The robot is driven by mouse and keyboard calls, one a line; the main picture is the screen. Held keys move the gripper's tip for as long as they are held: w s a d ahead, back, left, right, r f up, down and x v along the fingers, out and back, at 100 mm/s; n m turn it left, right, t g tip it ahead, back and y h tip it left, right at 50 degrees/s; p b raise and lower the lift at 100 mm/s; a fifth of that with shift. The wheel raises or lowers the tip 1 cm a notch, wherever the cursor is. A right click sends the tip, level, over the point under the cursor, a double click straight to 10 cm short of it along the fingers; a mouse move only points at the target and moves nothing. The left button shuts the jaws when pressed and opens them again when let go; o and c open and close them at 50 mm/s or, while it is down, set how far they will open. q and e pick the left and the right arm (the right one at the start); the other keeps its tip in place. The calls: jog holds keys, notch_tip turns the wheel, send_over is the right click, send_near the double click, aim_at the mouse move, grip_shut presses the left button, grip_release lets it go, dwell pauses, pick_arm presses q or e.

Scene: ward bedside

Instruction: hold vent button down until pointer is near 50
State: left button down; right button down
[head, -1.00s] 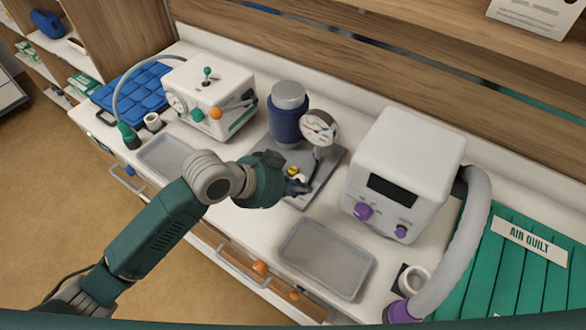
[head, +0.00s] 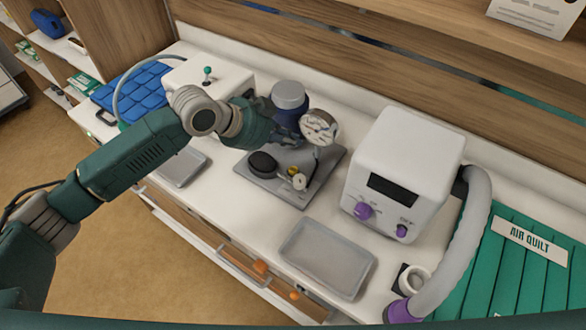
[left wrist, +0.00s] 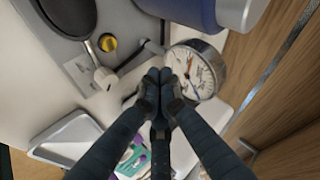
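The grey base plate (head: 285,198) carries a blue canister (head: 290,120) with a grey lid, a round white dial gauge (head: 320,127), a black oval bulb (head: 262,163), a yellow button (head: 292,171) and a white knob (head: 300,182). My left gripper (head: 279,132) is beside the canister, behind the bulb and above the plate, apart from the button. In the left wrist view its fingertips (left wrist: 161,80) are together with nothing between them. The gauge (left wrist: 196,70) is beyond them, its pointer value too small to read; the yellow button (left wrist: 107,44) is clear of them. My right gripper is out of view.
A white box device with purple knobs (head: 405,165) and a grey hose (head: 470,230) stand to the right. An empty tray (head: 325,258) lies in front of the plate, another (head: 182,167) to the left. A white pump box (head: 222,75) is partly behind my left arm.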

aim_at(291, 171)
pick_arm(q)
notch_tip(291, 171, down, 8)
jog(key=b, duration=0.6)
jog(key=shift+f+b, duration=0.35)
jog(key=shift+b, duration=0.05)
dwell(0.9)
jog(key=shift+f, duration=0.4)
jog(key=shift+f, duration=0.45)
dwell(1.8)
jog(key=shift+r+p, duration=0.55)
jog(key=shift+r, duration=0.3)
